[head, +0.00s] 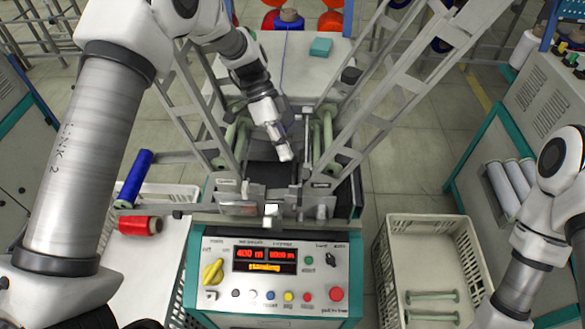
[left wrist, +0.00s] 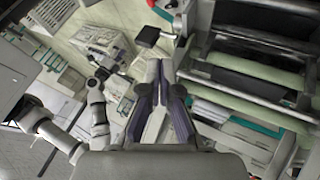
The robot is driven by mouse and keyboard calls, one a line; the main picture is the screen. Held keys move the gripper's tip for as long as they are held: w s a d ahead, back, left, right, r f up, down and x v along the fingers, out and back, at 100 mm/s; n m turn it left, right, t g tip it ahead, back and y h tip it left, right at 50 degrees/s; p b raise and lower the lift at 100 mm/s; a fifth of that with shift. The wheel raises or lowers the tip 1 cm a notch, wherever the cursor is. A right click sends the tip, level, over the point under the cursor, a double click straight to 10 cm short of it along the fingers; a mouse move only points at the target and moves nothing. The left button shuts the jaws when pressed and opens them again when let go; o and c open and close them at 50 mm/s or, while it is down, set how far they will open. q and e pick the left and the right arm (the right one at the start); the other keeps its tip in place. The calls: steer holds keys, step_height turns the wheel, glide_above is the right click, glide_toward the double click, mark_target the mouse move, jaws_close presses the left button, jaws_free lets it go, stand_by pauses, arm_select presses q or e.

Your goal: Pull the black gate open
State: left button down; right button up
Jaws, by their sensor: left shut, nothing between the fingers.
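My left gripper (head: 284,152) reaches down into the middle of the winding machine, between its two grey lattice frames. Its two fingers meet at the tips in the left wrist view (left wrist: 158,68), shut with nothing between them. A dark flat panel (head: 268,174) lies just below and left of the fingertips in the head view; it may be the black gate, but I cannot tell for sure. I cannot tell whether the fingertips touch it. A small black square plate (left wrist: 147,37) shows ahead of the fingers in the left wrist view. My right gripper (left wrist: 103,73) is small and unclear there.
The control panel (head: 278,268) with lit display is at the front. Pale green rollers (head: 327,135) stand beside my gripper. A crate (head: 430,226) with green-white bobbins is at right. Blue (head: 134,178) and red (head: 140,225) spools are at left. The lattice frames leave little side room.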

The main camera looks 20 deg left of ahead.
arm_select(q)
steer(key=shift+v, duration=2.3)
